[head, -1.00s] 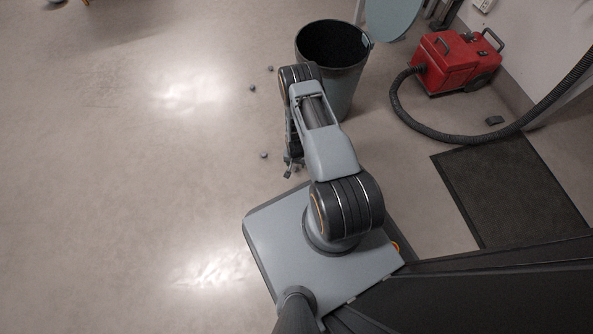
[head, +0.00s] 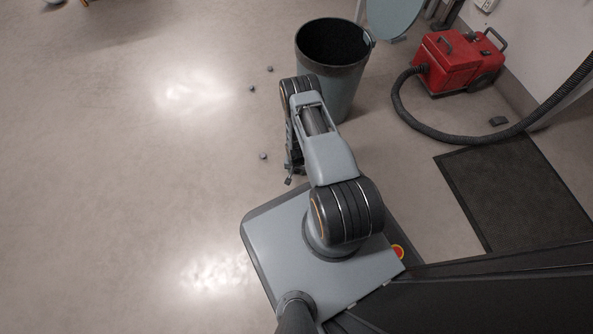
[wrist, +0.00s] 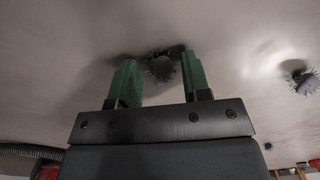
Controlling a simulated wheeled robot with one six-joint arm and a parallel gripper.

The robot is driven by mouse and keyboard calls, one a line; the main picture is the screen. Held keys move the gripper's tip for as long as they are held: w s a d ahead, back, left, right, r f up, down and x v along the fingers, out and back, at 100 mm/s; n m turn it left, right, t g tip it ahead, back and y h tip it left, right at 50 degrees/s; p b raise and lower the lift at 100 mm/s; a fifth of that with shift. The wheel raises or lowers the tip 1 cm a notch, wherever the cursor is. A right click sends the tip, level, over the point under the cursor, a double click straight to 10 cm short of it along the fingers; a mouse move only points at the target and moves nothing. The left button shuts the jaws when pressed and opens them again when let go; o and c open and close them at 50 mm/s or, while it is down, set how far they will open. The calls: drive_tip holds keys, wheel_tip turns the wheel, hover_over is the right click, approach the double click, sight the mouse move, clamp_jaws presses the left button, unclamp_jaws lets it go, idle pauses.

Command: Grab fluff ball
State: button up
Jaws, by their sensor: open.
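My gripper (wrist: 160,85) is open in the wrist view, its two green fingers apart. A dark, spiky fluff ball (wrist: 160,68) shows between and just beyond the fingertips; I cannot tell whether either finger touches it. A second fluff ball (wrist: 303,80) lies on the floor at the right of the wrist view. In the head view my gripper (head: 290,179) hangs low beside my base, and the ball at it is hidden. Small fluff balls lie on the floor there: one (head: 263,156) left of my gripper, others (head: 251,88) (head: 270,69) farther off.
A dark open bin (head: 333,85) stands just beyond my arm. A red machine (head: 460,62) with a black hose (head: 440,135) is at the upper right. A dark mat (head: 515,190) lies at right. The floor on the left is clear.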

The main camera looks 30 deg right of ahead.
clamp_jaws()
idle(0.3)
